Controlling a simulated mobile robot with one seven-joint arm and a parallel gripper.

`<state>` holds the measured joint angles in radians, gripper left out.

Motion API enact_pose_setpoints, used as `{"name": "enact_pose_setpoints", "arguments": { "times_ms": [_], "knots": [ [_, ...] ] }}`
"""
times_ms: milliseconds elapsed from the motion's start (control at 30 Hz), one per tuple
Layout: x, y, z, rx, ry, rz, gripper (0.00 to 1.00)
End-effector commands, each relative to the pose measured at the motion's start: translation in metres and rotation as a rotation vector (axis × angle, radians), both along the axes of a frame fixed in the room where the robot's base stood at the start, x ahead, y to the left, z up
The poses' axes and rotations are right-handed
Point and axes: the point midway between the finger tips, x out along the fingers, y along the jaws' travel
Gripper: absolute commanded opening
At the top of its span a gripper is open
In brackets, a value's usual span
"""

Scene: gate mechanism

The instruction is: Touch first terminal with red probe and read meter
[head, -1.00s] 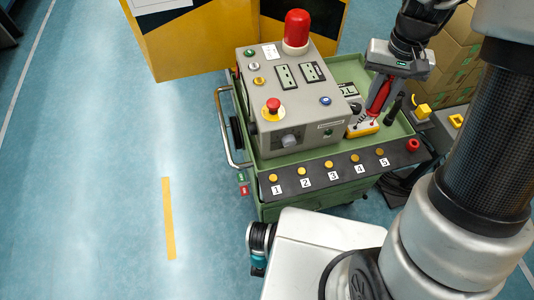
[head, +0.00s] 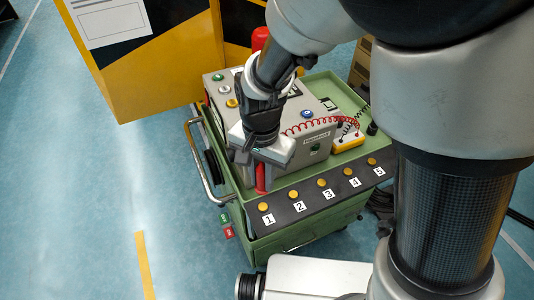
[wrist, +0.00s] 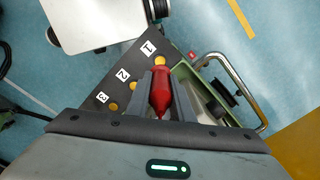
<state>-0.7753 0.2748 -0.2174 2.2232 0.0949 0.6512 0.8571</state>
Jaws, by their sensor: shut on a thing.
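My gripper (head: 260,168) is shut on the red probe (head: 261,181), which points down toward the front of the green cart. In the wrist view the red probe (wrist: 160,92) sits between both fingers. The terminal labelled 1, a yellow button (head: 263,206), lies just in front of the probe on the black strip; it also shows in the wrist view (wrist: 160,60), right by the probe's end. I cannot tell whether the tip touches it. The yellow meter (head: 347,142) stands at the right on the cart, joined by a red coiled lead (head: 318,123). Its reading is too small to read.
The black strip (head: 334,196) carries several more numbered terminals to the right. The grey control box (head: 312,150) stands behind my gripper, partly hidden, with a red lamp (head: 260,38) at its back. A metal handle (head: 196,160) is on the cart's left side.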

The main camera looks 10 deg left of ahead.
Motion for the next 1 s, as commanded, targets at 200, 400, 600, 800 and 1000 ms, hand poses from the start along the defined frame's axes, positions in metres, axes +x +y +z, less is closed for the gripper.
{"name": "enact_pose_setpoints", "arguments": {
  "times_ms": [200, 400, 600, 800, 1000],
  "knots": [
    [0.000, 0.000, -0.014, 0.000, 0.000, -0.001, 0.00],
    [0.000, 0.000, -0.036, 0.000, 0.001, 0.000, 0.00],
    [0.000, 0.000, -0.054, -0.001, 0.001, 0.000, 0.00],
    [0.000, 0.000, -0.060, 0.001, 0.000, 0.000, 0.00],
    [0.000, 0.000, -0.059, 0.000, 0.000, 0.000, 0.00]
  ]
}}
